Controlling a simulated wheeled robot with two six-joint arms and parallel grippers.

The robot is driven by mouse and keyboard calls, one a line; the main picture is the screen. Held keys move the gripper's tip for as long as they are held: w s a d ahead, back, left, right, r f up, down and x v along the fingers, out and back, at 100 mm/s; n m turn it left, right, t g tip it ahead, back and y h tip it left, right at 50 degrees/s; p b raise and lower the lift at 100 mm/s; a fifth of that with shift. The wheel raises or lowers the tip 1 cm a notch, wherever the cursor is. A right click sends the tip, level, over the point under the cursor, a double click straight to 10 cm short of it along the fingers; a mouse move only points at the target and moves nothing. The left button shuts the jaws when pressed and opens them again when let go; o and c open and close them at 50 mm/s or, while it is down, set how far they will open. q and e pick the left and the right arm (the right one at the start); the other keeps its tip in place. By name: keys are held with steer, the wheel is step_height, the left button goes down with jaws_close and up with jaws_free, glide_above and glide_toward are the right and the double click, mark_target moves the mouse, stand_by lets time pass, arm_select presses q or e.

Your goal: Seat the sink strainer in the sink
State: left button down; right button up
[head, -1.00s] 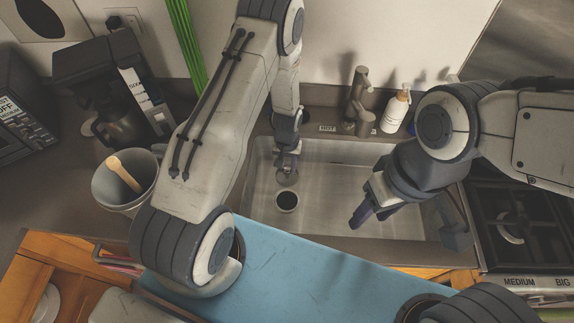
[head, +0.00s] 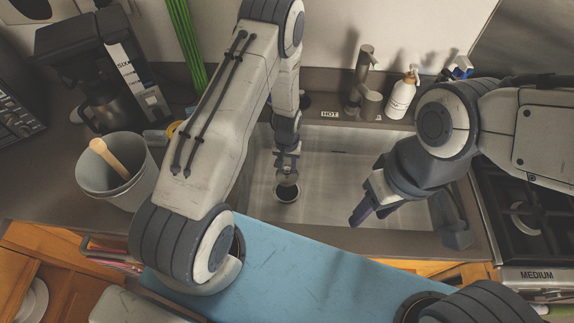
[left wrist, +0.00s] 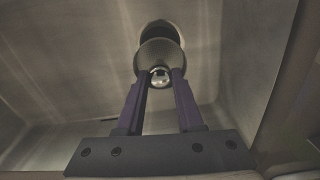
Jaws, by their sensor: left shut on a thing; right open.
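The strainer (left wrist: 160,55) is a small round metal piece with a shiny knob. My left gripper (left wrist: 160,82) is shut on its knob in the left wrist view. In the head view, my left gripper (head: 287,170) is down in the sink (head: 330,165) and the strainer (head: 286,180) shows just below it, partly hidden. The dark round drain (head: 287,192) lies beneath; the strainer overlaps its far part in the head view. The drain (left wrist: 160,32) also shows beyond the strainer in the left wrist view. My right gripper (head: 368,207) is open and empty over the sink's right part.
A faucet (head: 362,80) and a soap bottle (head: 403,95) stand behind the sink. A stove (head: 525,215) is to the right. A grey bucket (head: 115,170) with a wooden-coloured handle and a coffee maker (head: 105,85) stand left. The sink floor around the drain is clear.

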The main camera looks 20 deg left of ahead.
arm_select(q)
steer(key=shift+f+b, duration=3.9)
steer(key=shift+f, duration=1.15)
steer(key=shift+c, duration=2.4)
jaws_free()
step_height(320, 180, up, 9)
steer(key=shift+r+b, duration=0.2)
steer(key=shift+b, duration=0.7)
steer(key=shift+r, duration=0.6)
